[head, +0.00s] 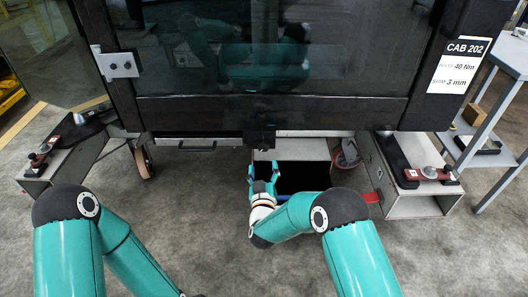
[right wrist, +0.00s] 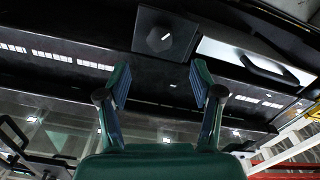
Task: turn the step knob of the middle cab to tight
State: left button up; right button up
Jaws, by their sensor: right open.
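The middle cab (head: 270,60), labelled CAB 202, hangs over the floor in front of me. A dark hexagonal knob (right wrist: 160,40) with a small white mark is on its black underside in the right wrist view. In the head view a black fitting (head: 260,136) shows at the cab's lower edge; I cannot tell if it is the same part. My right gripper (head: 263,174) is open and empty, pointing up under the cab edge. In the right wrist view its fingertips (right wrist: 160,80) are apart, with the knob beyond the gap, not between them. My left gripper is out of view.
An open box step (head: 293,149) with a dark inside lies below the cab edge, around my right gripper. Boxes with red-brown clamps stand left (head: 38,185) and right (head: 414,208). A grey table (head: 507,60) is far right.

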aim_at(263, 149)
jog(key=w+b, duration=0.2)
jog(key=w, duration=0.7)
jog(key=shift+w, duration=0.35)
jog(key=c, duration=1.2)
jog(key=shift+o, duration=0.2)
jog(key=shift+f+b, duration=0.1)
jog(key=shift+b, duration=0.2)
